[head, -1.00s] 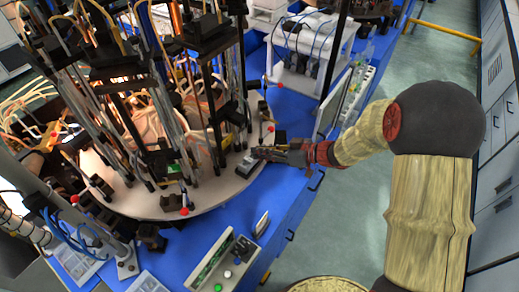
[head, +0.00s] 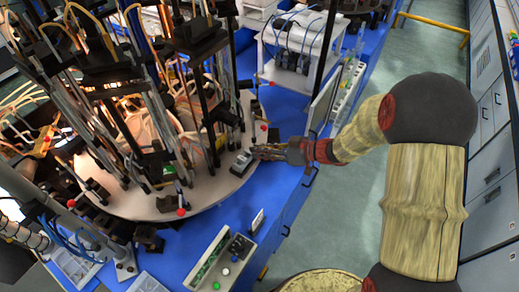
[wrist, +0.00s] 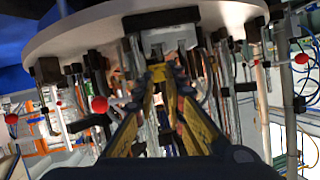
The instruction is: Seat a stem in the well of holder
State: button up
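A small grey block with a dark top (head: 241,164), which looks like the holder, sits at the right rim of the round pale platform (head: 130,205). A grey block also shows straight ahead of the fingers in the wrist view (wrist: 168,38), where the scene is seen upside down. My gripper (head: 254,152) is level, with its fingertips just beside and behind this block. In the wrist view the two fingers of my gripper (wrist: 158,78) converge below the block. Whether a stem is between them is too cluttered to tell. The holder's well cannot be made out.
Dark posts, clear tubes and cables crowd the platform left of my gripper. Red balls on thin rods (head: 181,212) stand along its rim. A blue bench top (head: 205,240) surrounds it, with a switch panel (head: 224,262) in front. Open floor lies to the right.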

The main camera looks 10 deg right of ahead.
jog(key=shift+o, duration=1.2)
jog(key=shift+o, duration=1.4)
jog(key=shift+r, duration=0.1)
jog(key=d+r+p, duration=0.1)
jog(key=r+p, duration=0.1)
jog(key=p, duration=0.1)
jog(key=s+d+r+p, duration=0.1)
jog(key=r+p, duration=0.1)
jog(key=shift+s+d, duration=0.1)
jog(key=shift+d, duration=0.2)
